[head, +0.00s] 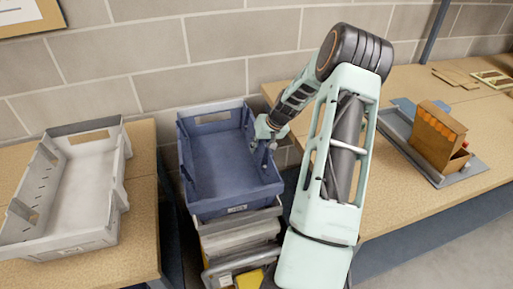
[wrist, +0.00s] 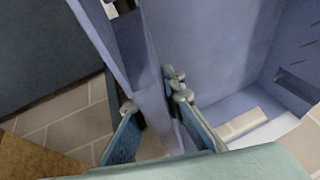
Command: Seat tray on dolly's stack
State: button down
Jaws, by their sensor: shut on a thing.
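A blue tray (head: 222,165) is at the top of a stack of grey trays (head: 240,243) between two tables in the head view. I cannot tell whether it rests fully on the stack or sits slightly above it. My gripper (head: 265,143) is shut on the tray's right wall. In the wrist view, my gripper's fingers (wrist: 160,120) straddle the blue tray's wall (wrist: 152,85), one on each side. The tray's inside (wrist: 215,60) looks empty. The dolly under the stack is mostly hidden; something yellow shows low in the stack.
A light grey tray (head: 75,190) stands on the left table (head: 146,200). A block wall (head: 150,60) is close behind. The gap between the tables is narrow.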

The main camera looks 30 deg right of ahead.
jog(key=c, duration=2.3)
grip_release()
jog(key=shift+a, duration=0.1)
jog(key=shift+f, duration=0.1)
jog(key=shift+s, duration=0.1)
jog(key=shift+p+v, duration=0.45)
jog(key=shift+v, duration=0.3)
jog(key=p+v, duration=0.4)
jog(key=v, duration=0.5)
jog(key=shift+r, duration=0.3)
